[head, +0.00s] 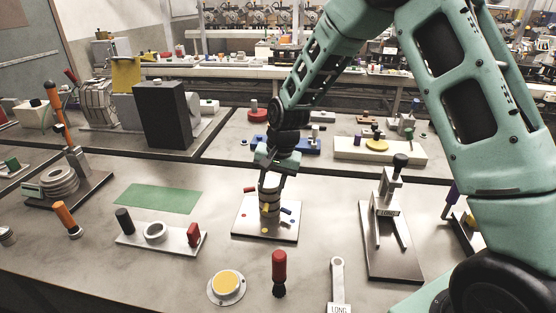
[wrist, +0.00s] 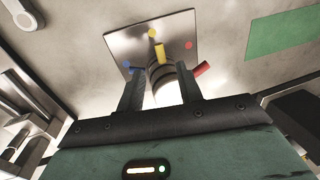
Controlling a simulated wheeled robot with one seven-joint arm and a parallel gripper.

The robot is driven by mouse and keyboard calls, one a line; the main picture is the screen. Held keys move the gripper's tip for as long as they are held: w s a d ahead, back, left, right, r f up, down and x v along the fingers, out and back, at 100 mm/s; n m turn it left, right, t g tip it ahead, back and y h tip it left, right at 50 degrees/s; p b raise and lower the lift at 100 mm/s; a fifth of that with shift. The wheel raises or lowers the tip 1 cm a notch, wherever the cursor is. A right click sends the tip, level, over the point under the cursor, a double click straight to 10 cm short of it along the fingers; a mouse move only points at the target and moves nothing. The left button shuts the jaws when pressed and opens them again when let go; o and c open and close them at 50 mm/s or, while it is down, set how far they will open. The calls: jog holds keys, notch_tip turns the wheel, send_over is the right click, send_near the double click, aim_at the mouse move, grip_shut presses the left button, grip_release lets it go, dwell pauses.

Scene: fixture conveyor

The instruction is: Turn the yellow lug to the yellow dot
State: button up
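A round post with stacked dark and pale rings (head: 270,194) stands on a square metal plate (head: 281,234). A yellow lug (wrist: 160,53) juts from it toward the yellow dot (wrist: 151,32), close to lined up but apparently slightly off. A red lug (wrist: 203,69) points well away from the red dot (wrist: 188,45). A blue lug (wrist: 135,70) lies near the blue dot (wrist: 126,63), partly hidden by a finger. My gripper (wrist: 161,70) is above the post, pointing down, its fingers apart on either side of the top. I see no clear contact.
A tray with a black peg, grey ring and red block (head: 155,232) is to the left, with a green mat (head: 160,198) behind it. A toggle clamp (head: 390,215) stands to the right. A yellow button (head: 228,284) and a red-handled tool (head: 279,270) are in front.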

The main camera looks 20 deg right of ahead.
notch_tip(320, 180, up, 10)
jog(key=s+d+b, duration=0.1)
jog(key=shift+d+f, duration=0.15)
jog(key=shift+d, duration=0.15)
jog(key=s+a+r+n, duration=0.2)
jog(key=s+a+n, duration=0.5)
jog(key=s+a, duration=0.55)
jog(key=s+f+n+g+h, duration=0.1)
jog(key=s+n, duration=0.6)
jog(key=s, duration=1.2)
jog(key=shift+d+f+n, duration=0.25)
jog(key=shift+f+n, duration=0.05)
jog(key=shift+f, duration=0.05)
